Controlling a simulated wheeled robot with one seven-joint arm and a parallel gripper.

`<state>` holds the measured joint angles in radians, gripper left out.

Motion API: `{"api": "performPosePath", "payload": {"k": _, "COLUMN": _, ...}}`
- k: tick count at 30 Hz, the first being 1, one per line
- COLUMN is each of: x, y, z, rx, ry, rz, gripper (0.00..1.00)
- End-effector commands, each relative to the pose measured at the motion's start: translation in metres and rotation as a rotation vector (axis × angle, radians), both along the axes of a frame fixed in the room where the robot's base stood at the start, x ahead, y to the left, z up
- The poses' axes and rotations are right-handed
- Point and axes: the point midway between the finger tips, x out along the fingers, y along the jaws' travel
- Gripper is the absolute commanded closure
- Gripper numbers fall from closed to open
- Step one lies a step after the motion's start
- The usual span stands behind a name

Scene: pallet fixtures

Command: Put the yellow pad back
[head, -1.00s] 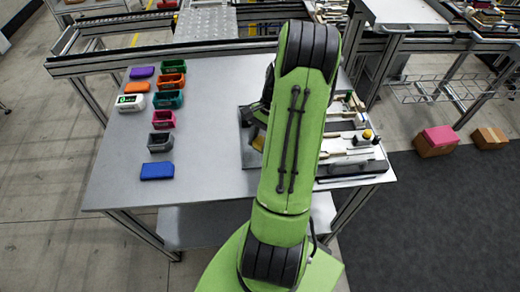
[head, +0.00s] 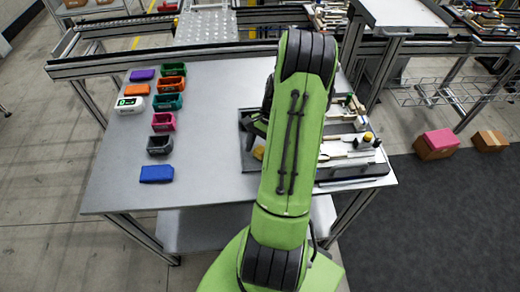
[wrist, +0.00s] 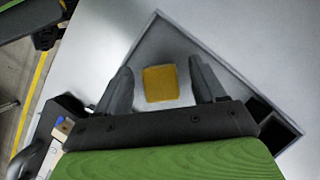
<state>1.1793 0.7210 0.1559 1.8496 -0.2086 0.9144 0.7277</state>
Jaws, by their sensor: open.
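The yellow pad (wrist: 161,83) lies flat in the wrist view, on a grey tray-like surface with a dark raised edge (wrist: 228,68). My gripper (wrist: 160,68) is open, with one finger on each side of the pad and a visible gap on both sides. I cannot tell how high the fingers are above it. In the head view, only a sliver of the yellow pad (head: 258,153) shows beside my green arm, which hides the rest. A dark finger of my gripper (head: 250,134) shows just above it.
Tools crowd the right side.

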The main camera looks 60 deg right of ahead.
Motion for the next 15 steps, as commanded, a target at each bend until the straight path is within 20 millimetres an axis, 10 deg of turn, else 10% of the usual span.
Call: {"api": "performPosePath", "payload": {"k": 15, "x": -0.003, "y": -0.046, "z": 0.106, "rx": -0.003, "ry": -0.002, "rz": -0.002, "gripper": 0.31}}
